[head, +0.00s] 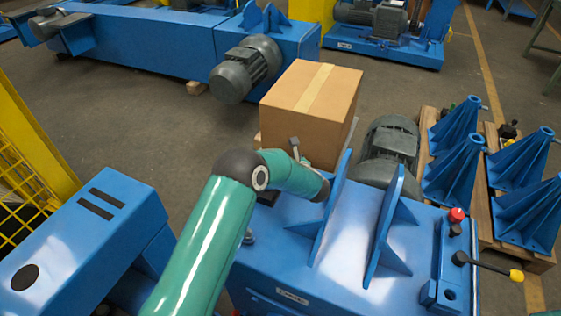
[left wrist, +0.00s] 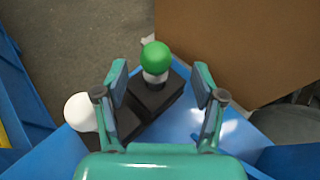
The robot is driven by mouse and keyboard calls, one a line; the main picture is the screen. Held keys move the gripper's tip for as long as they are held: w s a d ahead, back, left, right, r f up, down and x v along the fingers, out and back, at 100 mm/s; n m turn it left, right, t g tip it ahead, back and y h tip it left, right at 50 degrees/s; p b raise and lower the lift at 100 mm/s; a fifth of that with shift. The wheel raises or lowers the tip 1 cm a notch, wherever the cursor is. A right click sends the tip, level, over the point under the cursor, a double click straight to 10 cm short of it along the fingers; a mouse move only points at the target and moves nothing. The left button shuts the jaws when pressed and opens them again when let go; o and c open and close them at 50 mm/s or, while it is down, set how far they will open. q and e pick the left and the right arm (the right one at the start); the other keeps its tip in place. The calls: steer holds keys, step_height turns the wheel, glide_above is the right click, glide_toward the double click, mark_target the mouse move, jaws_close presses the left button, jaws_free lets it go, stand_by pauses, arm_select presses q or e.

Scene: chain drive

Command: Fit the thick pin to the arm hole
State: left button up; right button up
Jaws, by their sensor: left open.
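In the left wrist view, a pin with a green ball knob (left wrist: 155,56) and a pale grey collar stands in a black block (left wrist: 158,98). A white ball knob (left wrist: 81,111) is at a second black block to the left. I cannot tell which is the thick pin. My left gripper (left wrist: 160,80) is open and empty, its fingers spread on either side of the green-knobbed pin without visibly touching it. In the head view my left arm hides these blocks. A blue bracket (head: 443,295) with a dark round hole is at the blue machine's right front. My right gripper is not in view.
Upright blue fins (head: 384,225) stand on the machine top near my left wrist. A cardboard box (head: 311,105) and a grey motor (head: 388,150) are behind. A red knob (head: 456,215) and a yellow-tipped lever (head: 490,264) sit at right.

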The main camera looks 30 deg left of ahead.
arm_select(q)
steer(key=shift+s+p+x, duration=0.2)
steer(key=shift+p+x, duration=0.45)
steer(key=shift+x, duration=2)
steer(key=shift+a+f, duration=0.1)
steer(key=shift+f, duration=0.05)
jaws_close()
